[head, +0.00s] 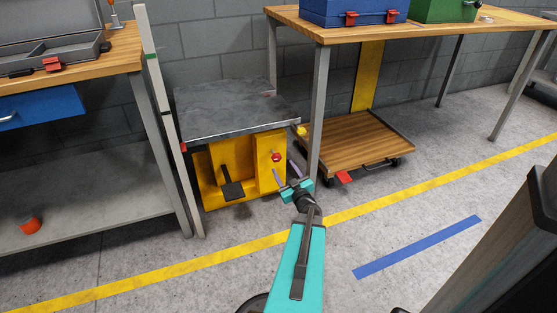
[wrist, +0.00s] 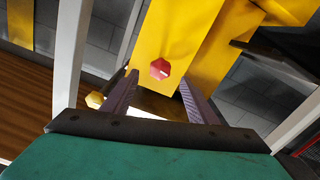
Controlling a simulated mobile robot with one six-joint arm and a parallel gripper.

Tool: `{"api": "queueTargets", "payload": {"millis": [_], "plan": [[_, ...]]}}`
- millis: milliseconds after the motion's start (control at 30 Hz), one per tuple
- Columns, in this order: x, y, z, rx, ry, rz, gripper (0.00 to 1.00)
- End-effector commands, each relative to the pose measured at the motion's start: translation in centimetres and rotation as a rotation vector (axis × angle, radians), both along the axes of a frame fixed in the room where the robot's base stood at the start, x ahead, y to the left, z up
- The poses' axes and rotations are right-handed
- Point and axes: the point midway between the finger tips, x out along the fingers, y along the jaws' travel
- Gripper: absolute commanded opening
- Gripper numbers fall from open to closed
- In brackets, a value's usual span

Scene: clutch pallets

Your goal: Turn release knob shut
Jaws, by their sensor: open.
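The release knob (head: 276,157) is small and red, on the front right of a yellow lift-table base (head: 266,172). In the wrist view the knob (wrist: 160,68) looks six-sided, with a pale mark on its face. My gripper (head: 285,171) is open and empty in front of the knob. In the wrist view its two purple-grey fingers (wrist: 158,80) point towards the yellow panel, and the knob shows between and just past their tips. I see no contact with it. The gap in depth is hard to judge.
A dark foot pedal (head: 232,190) sticks out left of the knob. The grey tabletop (head: 228,105) overhangs above. A workbench leg (head: 319,115) stands close on the right, with a wooden dolly (head: 358,145) beyond it. The floor in front is clear.

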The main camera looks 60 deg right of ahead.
Motion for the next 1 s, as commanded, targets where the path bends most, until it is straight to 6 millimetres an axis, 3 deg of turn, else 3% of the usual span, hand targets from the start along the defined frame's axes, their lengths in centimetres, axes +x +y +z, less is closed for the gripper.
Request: {"api": "queueTargets", "payload": {"millis": [500,1000], "plan": [[5.5,-4.1,-0.3,-0.001,0.000,0.001,0.53],[6.7,-5.0,0.0,-0.001,0.001,0.000,0.53]]}}
